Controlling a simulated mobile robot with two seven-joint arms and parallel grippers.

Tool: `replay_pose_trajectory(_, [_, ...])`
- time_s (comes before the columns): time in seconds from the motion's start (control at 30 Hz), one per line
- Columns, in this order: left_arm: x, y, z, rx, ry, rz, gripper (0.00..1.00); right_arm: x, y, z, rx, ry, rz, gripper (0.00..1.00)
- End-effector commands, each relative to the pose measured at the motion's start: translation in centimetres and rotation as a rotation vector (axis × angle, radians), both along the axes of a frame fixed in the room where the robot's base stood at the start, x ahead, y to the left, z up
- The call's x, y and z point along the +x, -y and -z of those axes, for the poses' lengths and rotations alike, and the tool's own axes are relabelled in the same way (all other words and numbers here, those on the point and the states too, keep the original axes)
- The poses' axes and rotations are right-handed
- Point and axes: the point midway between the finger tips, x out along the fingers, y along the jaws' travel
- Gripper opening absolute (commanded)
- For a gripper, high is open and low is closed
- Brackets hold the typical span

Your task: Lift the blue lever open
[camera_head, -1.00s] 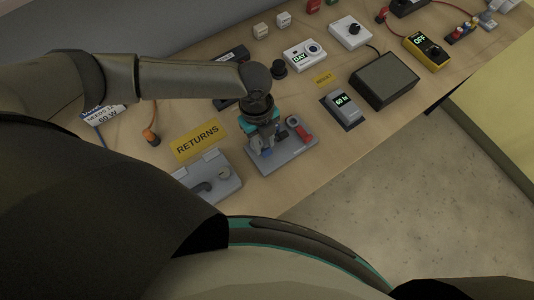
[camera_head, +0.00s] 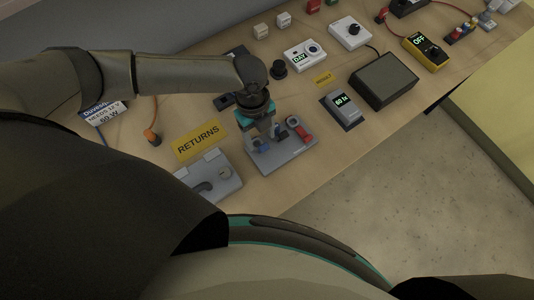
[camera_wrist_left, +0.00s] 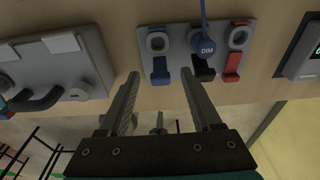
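The blue lever (camera_head: 262,148) hangs at the left end of a grey switch plate (camera_head: 285,155) near the table's front edge. In the left wrist view the blue lever (camera_wrist_left: 160,72) points down from a grey ring, beside a black lever (camera_wrist_left: 203,70) and a red lever (camera_wrist_left: 233,64). My left gripper (camera_head: 264,135) is above the left part of the plate. In the left wrist view the left gripper (camera_wrist_left: 160,76) is open, its fingertips either side of the blue lever in the picture. Contact cannot be told. My right gripper is out of view.
A grey fixture with a dark handle (camera_head: 208,183) stands to the left, by the yellow RETURNS sign (camera_head: 198,141). A 60 fc meter (camera_head: 343,107) stands to the right.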

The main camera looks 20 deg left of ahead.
Motion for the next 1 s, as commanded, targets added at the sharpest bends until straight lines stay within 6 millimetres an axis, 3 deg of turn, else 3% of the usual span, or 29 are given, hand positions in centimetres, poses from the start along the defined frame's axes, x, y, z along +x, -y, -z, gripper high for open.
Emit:
replay_pose_trajectory(0.27, [-0.1, 0.1, -0.2, -0.002, -0.003, 0.001, 0.65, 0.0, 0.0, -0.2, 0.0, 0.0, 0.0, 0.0])
replay_pose_trajectory(0.6, [0.1, -0.1, -2.4, -0.003, -0.003, 0.001, 0.65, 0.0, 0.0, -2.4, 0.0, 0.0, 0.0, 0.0])
replay_pose_trajectory(1.0, [0.2, -0.3, -3.9, -0.002, -0.004, 0.001, 0.65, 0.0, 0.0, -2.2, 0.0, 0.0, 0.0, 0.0])
